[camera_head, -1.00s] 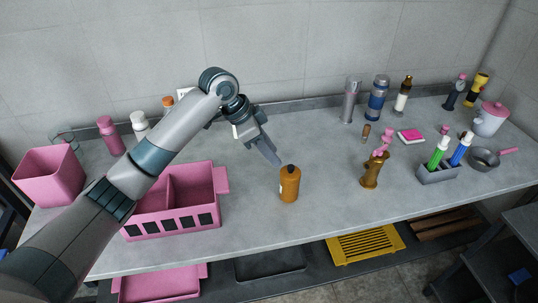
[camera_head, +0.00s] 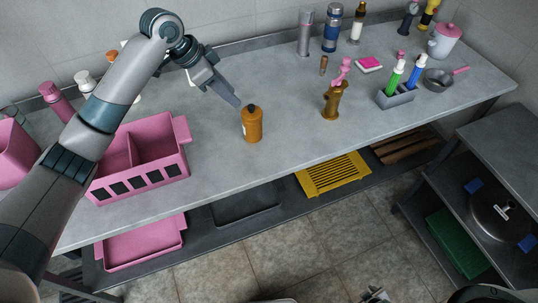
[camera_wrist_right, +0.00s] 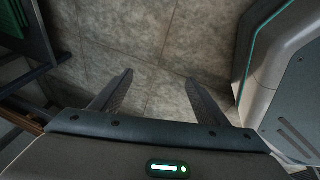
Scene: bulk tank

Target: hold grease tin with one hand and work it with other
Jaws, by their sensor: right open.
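An orange-brown container with a black cap (camera_head: 252,125) stands upright near the front middle of the counter. No label can be read, so I cannot tell for sure that it is the grease tin. My left gripper (camera_head: 238,103) is just left of its cap, pointing down and right; its fingers show edge-on, and I see nothing in them. A white pot with a pink lid (camera_head: 444,42) stands at the far right back. My right gripper (camera_wrist_right: 158,77) is open and empty above the tiled floor in the right wrist view.
A pink divided bin (camera_head: 145,165) stands left under my left arm. A bronze piece with a pink top (camera_head: 333,104) and a grey holder with green and blue bottles (camera_head: 396,98) stand right. The counter between is clear. A dark shelf unit (camera_head: 470,205) stands front right.

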